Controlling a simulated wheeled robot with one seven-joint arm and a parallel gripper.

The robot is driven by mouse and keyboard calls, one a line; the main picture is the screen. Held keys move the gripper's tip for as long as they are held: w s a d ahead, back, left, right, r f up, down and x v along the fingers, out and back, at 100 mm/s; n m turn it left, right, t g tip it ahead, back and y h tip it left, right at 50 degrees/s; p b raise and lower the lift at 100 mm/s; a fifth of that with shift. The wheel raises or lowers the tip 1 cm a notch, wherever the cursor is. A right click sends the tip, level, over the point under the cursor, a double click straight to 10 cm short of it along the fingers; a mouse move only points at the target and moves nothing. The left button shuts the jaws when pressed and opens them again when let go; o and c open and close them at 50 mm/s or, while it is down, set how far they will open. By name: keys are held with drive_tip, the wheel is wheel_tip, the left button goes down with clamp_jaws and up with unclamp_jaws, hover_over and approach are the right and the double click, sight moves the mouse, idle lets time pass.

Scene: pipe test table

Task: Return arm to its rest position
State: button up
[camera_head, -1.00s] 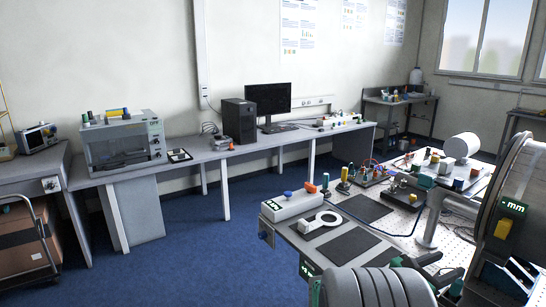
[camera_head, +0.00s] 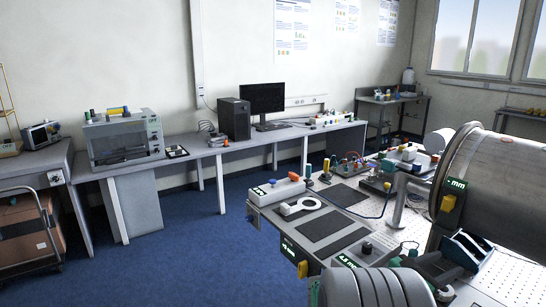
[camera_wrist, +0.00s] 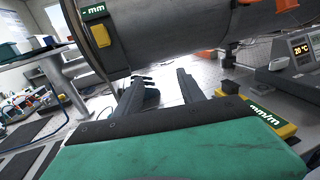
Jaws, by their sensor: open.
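My arm shows as grey ribbed links (camera_head: 375,288) at the bottom of the head view. My gripper (camera_wrist: 159,84) is in the wrist view, with two dark fingers apart and nothing between them. Its teal body fills the bottom of that view. The fingers point toward the test table, below a large grey pipe (camera_wrist: 190,35). The pipe also shows at the right of the head view (camera_head: 500,180), with a yellow gauge on its end ring. In the head view, the gripper is partly hidden by my arm and I cannot make out its fingertips clearly.
The test table (camera_head: 503,263) holds a white box (camera_head: 277,190), a white ring (camera_head: 300,207) and dark mats (camera_head: 343,243). In the wrist view, a display unit (camera_wrist: 302,50) stands at right. Blue floor (camera_head: 185,255) is clear at left. A long bench carries a monitor (camera_head: 263,98).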

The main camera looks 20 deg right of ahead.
drive_tip(key=w+a+f+m+t+y+b, duration=0.1)
drive_tip(key=w+a+f+m+t+y, duration=0.1)
drive_tip(key=w+a+f+m+y, duration=0.3)
drive_tip(key=w+a+f+m+t+y, duration=0.1)
drive_tip(key=w+a+f+m, duration=0.15)
drive_tip(key=a, duration=0.55)
drive_tip(key=w+a+f+m+t+y+b, duration=0.1)
drive_tip(key=w+a+f+m+t+y, duration=0.1)
drive_tip(key=w+a+f+m+y, duration=0.3)
drive_tip(key=s+a+m+y, duration=0.2)
drive_tip(key=a+y, duration=0.1)
drive_tip(key=a, duration=1)
drive_tip(key=s+a+f+m+y+b, duration=0.1)
drive_tip(key=s+a+m+y, duration=0.1)
drive_tip(key=a, duration=1.1)
drive_tip(key=shift+s+a+y, duration=0.2)
drive_tip(key=shift+s+y, duration=0.5)
drive_tip(key=shift+y, duration=0.1)
drive_tip(key=shift+f, duration=0.1)
